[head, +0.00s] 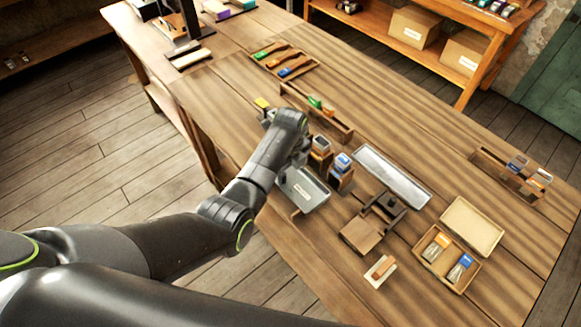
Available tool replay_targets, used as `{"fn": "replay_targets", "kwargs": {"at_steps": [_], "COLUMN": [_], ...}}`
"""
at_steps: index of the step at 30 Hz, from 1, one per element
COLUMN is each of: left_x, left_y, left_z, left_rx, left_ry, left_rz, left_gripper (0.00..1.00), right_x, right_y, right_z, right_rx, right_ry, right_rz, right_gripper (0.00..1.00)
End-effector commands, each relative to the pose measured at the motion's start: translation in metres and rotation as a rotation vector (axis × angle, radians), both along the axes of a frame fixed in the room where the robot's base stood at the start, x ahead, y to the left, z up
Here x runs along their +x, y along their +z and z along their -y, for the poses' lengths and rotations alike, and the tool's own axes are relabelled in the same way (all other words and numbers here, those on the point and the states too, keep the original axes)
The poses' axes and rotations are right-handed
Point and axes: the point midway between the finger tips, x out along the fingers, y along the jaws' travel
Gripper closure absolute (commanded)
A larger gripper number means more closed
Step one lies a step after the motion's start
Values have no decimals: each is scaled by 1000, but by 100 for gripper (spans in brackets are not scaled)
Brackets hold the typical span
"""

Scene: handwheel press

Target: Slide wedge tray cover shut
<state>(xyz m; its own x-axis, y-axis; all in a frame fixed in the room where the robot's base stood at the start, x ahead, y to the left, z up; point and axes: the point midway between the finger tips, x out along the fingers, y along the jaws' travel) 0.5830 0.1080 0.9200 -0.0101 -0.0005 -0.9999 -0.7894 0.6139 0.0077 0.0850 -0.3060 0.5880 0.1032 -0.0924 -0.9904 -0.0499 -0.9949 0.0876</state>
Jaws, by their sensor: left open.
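A wooden tray (425,262) sits near the front right of the bench, with orange-topped and blue-topped pieces in its compartments. A pale flat cover (472,226) lies at its far side, leaving these compartments uncovered. I take these to be the wedge tray and its cover; no readable label confirms it. My left gripper (297,153) is over the bench's left part, well left of the tray and apart from it. It is open, though my own wrist largely hides its fingers. My right gripper is not in view.
A wooden block fixture (362,235) stands left of the wedge tray.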

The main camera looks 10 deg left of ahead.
Motion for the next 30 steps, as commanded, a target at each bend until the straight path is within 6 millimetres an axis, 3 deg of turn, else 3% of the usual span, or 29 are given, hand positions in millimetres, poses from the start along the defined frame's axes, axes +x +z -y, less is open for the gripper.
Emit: {"fn": "replay_targets", "kwargs": {"at_steps": [1, 10, 12, 17, 30], "left_x": [1, 3, 4, 3, 3], "left_y": [16, 56, 59, 73, 73], "left_z": [0, 0, 1, 1, 1], "left_rx": [0, 1, 0, 0, 0], "left_ry": [-1, -1, -1, -1, -1], "left_rz": [4, 7, 10, 9, 9], "left_gripper": [31, 31, 31, 31, 31], "right_x": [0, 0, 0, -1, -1], "right_y": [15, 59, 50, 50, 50], "right_z": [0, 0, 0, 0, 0], "right_rx": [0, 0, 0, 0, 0], "right_ry": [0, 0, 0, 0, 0], "right_rz": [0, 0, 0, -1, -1], "right_gripper": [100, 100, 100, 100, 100]}}
